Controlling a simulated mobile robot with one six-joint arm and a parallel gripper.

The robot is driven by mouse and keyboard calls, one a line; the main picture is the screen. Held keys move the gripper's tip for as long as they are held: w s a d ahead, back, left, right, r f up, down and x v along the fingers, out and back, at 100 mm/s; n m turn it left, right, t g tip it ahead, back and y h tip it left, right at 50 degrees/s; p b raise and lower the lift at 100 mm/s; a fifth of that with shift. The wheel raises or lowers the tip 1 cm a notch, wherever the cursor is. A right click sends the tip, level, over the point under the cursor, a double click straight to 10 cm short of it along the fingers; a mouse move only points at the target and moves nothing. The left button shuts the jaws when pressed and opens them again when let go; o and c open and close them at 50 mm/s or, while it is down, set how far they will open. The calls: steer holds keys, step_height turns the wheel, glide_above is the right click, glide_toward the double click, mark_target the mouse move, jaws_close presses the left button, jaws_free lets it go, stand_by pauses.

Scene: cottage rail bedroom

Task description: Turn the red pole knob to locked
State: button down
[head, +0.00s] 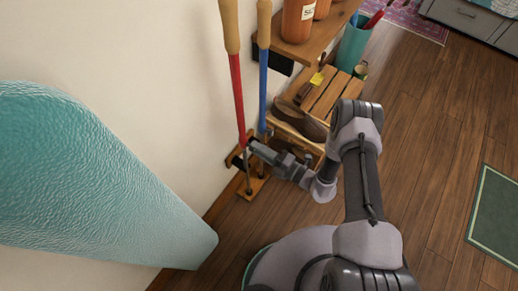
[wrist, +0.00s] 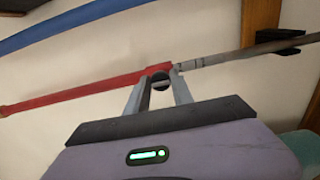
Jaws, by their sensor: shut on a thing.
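The red pole (head: 237,90) has a tan grip at its top and leans along the wall at the left of the head view. In the wrist view its red shaft (wrist: 65,93) runs across the picture and meets a grey metal section (wrist: 215,58). The dark round knob (wrist: 160,82) sits at the end of the red part. My gripper (head: 249,146) is at the lower end of the red part. In the wrist view its two fingers (wrist: 159,75) stand on either side of the knob, shut on it. I cannot read any lock mark.
A blue pole (head: 263,75) stands just right of the red one. A wooden holder (head: 256,186) is at the poles' feet. A wooden shelf (head: 325,38) with jars and a slatted bench (head: 327,95) stand close behind. A large teal surface (head: 85,170) fills the left. Floor at right is open.

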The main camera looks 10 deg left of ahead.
steer(key=c, duration=1.1)
jaws_free()
steer(key=p+v, duration=0.4)
steer(key=v, duration=1.3)
steer(key=shift+s+d, duration=0.15)
steer(key=shift+d, duration=0.05)
